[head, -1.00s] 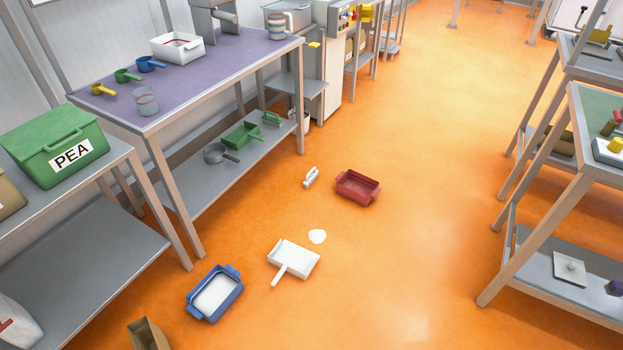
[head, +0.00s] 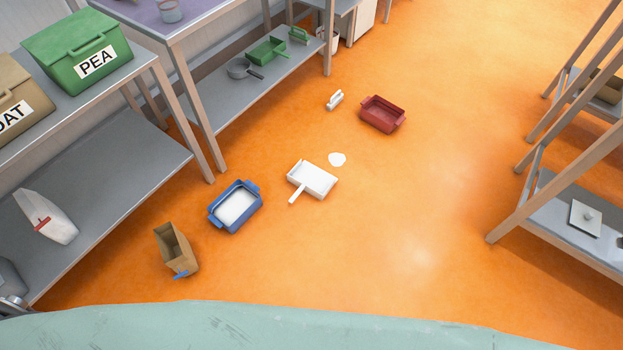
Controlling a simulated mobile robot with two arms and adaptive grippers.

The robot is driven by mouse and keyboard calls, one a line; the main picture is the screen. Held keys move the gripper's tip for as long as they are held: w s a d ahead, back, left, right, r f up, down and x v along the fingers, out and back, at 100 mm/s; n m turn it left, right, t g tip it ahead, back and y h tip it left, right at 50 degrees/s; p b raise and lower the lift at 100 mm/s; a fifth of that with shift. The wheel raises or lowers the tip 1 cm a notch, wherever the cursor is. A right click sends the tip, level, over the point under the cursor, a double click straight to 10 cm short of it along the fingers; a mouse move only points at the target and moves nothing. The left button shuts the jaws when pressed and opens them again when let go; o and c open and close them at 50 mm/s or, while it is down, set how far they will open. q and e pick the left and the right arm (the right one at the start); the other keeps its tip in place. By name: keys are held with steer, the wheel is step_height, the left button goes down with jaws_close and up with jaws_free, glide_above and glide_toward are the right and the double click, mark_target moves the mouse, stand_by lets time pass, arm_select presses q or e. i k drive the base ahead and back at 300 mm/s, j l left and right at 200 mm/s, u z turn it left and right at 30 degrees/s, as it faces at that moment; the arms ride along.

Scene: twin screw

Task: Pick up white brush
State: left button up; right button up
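A small white brush (head: 335,100) lies on the orange floor in the head view, just left of a dark red tray (head: 382,114) and apart from it. A white dustpan (head: 314,179) lies nearer to me, its handle pointing toward the lower left. A small white patch (head: 337,159) is on the floor between the brush and the dustpan.
A blue tray with white contents (head: 215,218) and an open brown box (head: 165,240) stand on the floor left of the dustpan. Shelved tables line the left, with a green PEA bin (head: 60,60). A rack (head: 545,215) stands right. The floor between is largely clear.

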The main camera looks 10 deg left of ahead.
mark_target(337, 99)
steer(key=i+l+z, duration=0.5)
steer(key=i+z, duration=0.2)
steer(key=i, duration=0.25)
steer(key=i+z, duration=0.35)
steer(key=i, duration=0.15)
steer(key=i+l+u, duration=0.1)
steer(key=i+u, duration=0.2)
steer(key=i, duration=1.65)
steer(key=i+l+u, duration=0.25)
steer(key=i+u, duration=0.2)
steer(key=i, duration=0.15)
steer(key=i+l+u, duration=0.6)
steer(key=u, duration=0.4)
steer(key=i+l+u, duration=0.25)
steer(key=u, duration=0.25)
steer(key=i+l+u, duration=0.2)
steer(key=u, duration=0.25)
steer(key=i+l+u, duration=0.1)
steer(key=l+u, duration=0.25)
steer(key=u, duration=0.15)
steer(key=l+u, duration=0.35)
steer(key=u, duration=0.15)
